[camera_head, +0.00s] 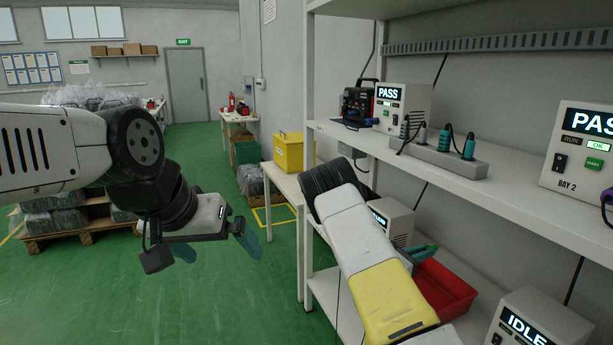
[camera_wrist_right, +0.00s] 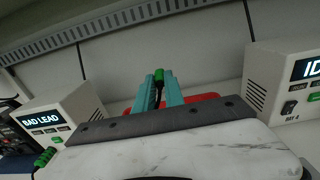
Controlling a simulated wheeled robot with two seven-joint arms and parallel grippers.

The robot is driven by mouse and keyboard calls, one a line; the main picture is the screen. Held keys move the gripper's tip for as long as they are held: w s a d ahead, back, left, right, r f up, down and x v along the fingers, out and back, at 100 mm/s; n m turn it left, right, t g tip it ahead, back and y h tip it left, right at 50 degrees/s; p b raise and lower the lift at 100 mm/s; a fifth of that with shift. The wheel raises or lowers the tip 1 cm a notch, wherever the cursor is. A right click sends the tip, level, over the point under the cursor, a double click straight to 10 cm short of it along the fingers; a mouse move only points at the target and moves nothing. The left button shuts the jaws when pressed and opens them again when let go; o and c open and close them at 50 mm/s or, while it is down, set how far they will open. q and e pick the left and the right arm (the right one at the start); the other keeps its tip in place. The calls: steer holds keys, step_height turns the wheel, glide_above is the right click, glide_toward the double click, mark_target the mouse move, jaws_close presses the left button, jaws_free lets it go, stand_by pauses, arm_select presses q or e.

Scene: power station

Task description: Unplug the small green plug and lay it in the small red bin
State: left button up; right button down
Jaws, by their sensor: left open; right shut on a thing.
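The small green plug (camera_wrist_right: 160,74) is held between the teal fingers of my right gripper (camera_wrist_right: 160,92), with a dark part below its green end. The red bin (camera_head: 452,287) is on the lower shelf; its red also shows behind the fingers in the right wrist view (camera_wrist_right: 205,97). In the head view my right gripper (camera_head: 424,252) is at the bin's far left side, partly hidden by my arm, and the plug cannot be made out there. My left gripper (camera_head: 216,246) is open and empty over the green floor, away from the shelves.
Another green plug (camera_wrist_right: 46,156) is by the BAD LEAD unit (camera_wrist_right: 62,112). An IDLE unit (camera_head: 540,322) stands right of the bin. The upper shelf (camera_head: 510,190) holds PASS units and a grey power strip (camera_head: 435,160). A yellow bin (camera_head: 288,152) stands on a side table.

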steer(key=x, duration=0.2)
steer(key=shift+d, duration=0.45)
steer(key=shift+d+f+g, duration=0.1)
steer(key=shift+f+g, duration=0.1)
steer(key=shift+g, duration=0.1)
steer(key=shift+f, duration=2.65)
steer(key=c, duration=1.3)
jaws_free()
steer(key=shift+c, duration=0.2)
steer(key=v, duration=0.8)
steer(key=shift+f, duration=0.1)
